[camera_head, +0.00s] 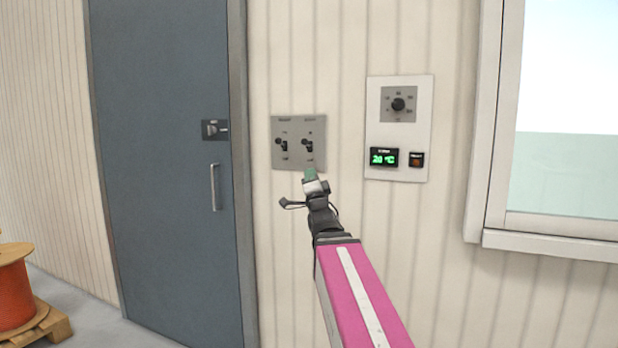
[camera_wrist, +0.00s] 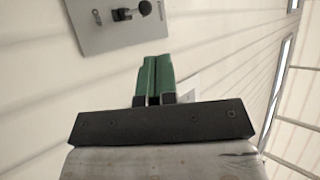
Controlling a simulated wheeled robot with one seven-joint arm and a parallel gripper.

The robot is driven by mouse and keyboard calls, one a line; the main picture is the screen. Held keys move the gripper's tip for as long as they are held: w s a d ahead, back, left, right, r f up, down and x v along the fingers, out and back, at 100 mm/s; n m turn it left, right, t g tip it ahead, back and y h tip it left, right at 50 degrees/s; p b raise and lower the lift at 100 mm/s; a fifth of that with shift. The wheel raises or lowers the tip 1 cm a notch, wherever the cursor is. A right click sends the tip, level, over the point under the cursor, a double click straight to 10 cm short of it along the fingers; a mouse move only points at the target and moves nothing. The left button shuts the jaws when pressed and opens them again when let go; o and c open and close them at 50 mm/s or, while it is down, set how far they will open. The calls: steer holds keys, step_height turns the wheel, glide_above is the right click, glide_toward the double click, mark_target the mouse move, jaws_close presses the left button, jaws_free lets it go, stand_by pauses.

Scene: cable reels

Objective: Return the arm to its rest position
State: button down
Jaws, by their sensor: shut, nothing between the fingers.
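My arm, with a pink link, reaches up from the bottom of the head view toward the wall. My gripper (camera_head: 311,173) is at the lower edge of the grey switch plate (camera_head: 298,160), by its right-hand toggle. In the wrist view my gripper's green fingers (camera_wrist: 154,75) are closed together with nothing between them. The same plate shows at the top of the wrist view, with one dark toggle knob (camera_wrist: 145,8). Whether the fingertips touch the plate or wall cannot be told.
A white control panel (camera_head: 398,153) with a dial and green display is right of the plate. A window frame (camera_head: 490,130) stands further right. A blue-grey door (camera_head: 160,120) with handle is left. An orange cable reel (camera_head: 14,290) rests on a wooden pallet (camera_head: 52,324) at lower left.

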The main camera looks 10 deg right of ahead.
steer(key=w+a+f+n+g+h, duration=0.1)
steer(key=w+f+n+g, duration=0.35)
steer(key=f, duration=1.05)
steer(key=s+f+n+g, duration=0.1)
steer(key=f+g, duration=0.7)
steer(key=f, duration=0.8)
steer(key=s+a+f+n+g, duration=0.1)
steer(key=s+f+n+g, duration=0.3)
steer(key=s+f, duration=0.5)
steer(key=s+a+f+n+g+y, duration=0.1)
steer(key=s+a+f+n+g, duration=0.1)
steer(key=s+f+g, duration=0.7)
step_height(320, 180, down, 7)
steer(key=shift+s+a+f+n, duration=0.1)
steer(key=shift+s+a+n, duration=0.1)
steer(key=shift+n, duration=0.65)
